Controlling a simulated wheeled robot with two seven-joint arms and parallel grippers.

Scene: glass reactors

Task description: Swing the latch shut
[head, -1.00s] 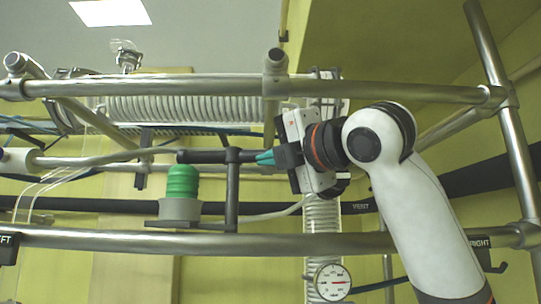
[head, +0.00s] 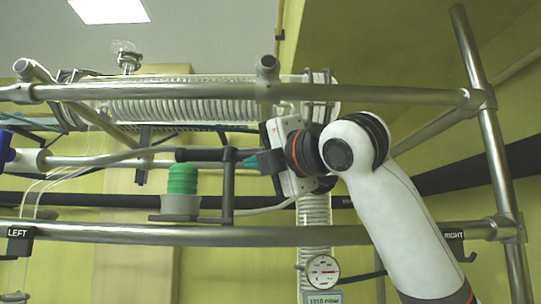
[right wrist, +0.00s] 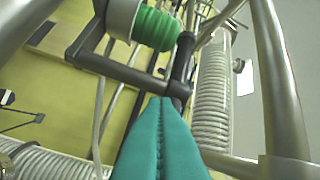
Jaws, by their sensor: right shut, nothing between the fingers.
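The latch is a dark bar with a black grip (head: 203,155) on an upright post (head: 228,190), above a green ribbed stopper (head: 183,178) in a grey cup (head: 180,206). My right gripper (head: 249,161) is just right of the post's top, with its teal fingers together and empty. In the right wrist view, the shut fingertips (right wrist: 166,100) point at the latch's dark bar (right wrist: 125,72), close to its joint with the black grip (right wrist: 183,58). I cannot tell whether they touch. The green stopper (right wrist: 157,28) shows beyond. My left gripper is not in view.
Steel rails run above (head: 190,92) and below (head: 120,233) the latch. A ribbed glass column (head: 314,215) with a gauge (head: 322,272) stands behind my right gripper. Thin tubes hang at left. A blue object (head: 5,148) is cut off at the left edge.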

